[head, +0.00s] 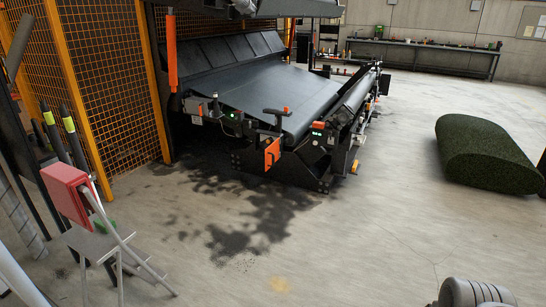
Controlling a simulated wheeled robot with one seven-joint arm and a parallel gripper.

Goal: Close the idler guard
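A black belt conveyor (262,92) stands at the upper middle. A small orange panel (272,153) is at its near end, low under the belt's front edge, and looks like the idler guard. It stands upright and seems angled out from the dark frame; I cannot tell how far it is swung, and its hinge and latch are too small to make out. A black bracket or handle (277,115) with an orange tip is just above it. My gripper is not in view.
Orange mesh fencing (112,70) flanks the conveyor on the left. A red box on a stand (68,192) is at the lower left. A green turf roll (486,153) lies at the right. Dark debris (240,225) covers the floor before the conveyor; the concrete there is otherwise open.

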